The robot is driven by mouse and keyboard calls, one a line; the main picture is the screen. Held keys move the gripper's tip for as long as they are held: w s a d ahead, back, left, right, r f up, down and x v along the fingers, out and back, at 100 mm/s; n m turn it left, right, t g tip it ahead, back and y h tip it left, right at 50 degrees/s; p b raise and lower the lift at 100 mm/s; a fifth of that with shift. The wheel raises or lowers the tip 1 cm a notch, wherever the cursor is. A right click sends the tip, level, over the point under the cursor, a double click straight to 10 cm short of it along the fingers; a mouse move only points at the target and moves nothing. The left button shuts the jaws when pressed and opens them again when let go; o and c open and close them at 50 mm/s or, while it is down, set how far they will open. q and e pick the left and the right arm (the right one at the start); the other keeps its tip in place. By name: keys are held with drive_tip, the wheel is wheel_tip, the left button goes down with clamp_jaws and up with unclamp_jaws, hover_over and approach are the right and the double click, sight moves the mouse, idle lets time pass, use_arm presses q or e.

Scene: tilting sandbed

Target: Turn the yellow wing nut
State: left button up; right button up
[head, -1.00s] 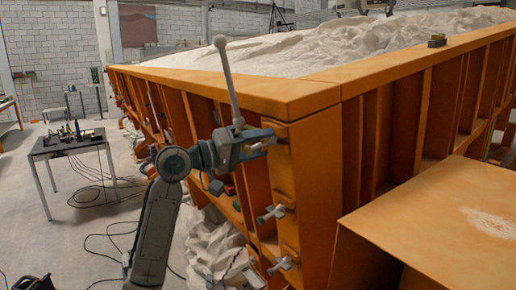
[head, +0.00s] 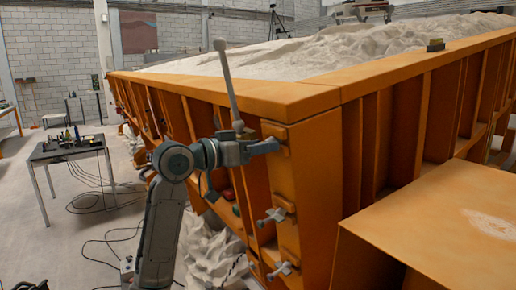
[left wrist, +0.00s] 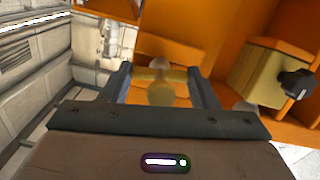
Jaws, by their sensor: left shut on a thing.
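The yellow wing nut (left wrist: 161,93) shows in the left wrist view as a pale yellow knob with wings spread to both sides. It sits between the two fingers of my left gripper (left wrist: 160,84), which is shut on its wings. In the head view my left gripper (head: 264,147) is at the upper part of the orange corner post (head: 317,180), and it hides the wing nut there. My right gripper is not in view.
Two grey wing nuts, a middle one (head: 274,215) and a lower one (head: 281,269), sit below on the same post. The orange sandbed's rim (head: 290,100) is above. An orange box (head: 445,215) stands at the right; a table (head: 66,148) stands left.

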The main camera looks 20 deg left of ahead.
use_arm(q)
drive_tip(key=shift+f+m, duration=0.1)
drive_tip(key=shift+m, duration=0.3)
drive_tip(key=o, duration=1)
drive_tip(key=shift+b+v, duration=2.15)
drive_tip(key=shift+v, duration=3.2)
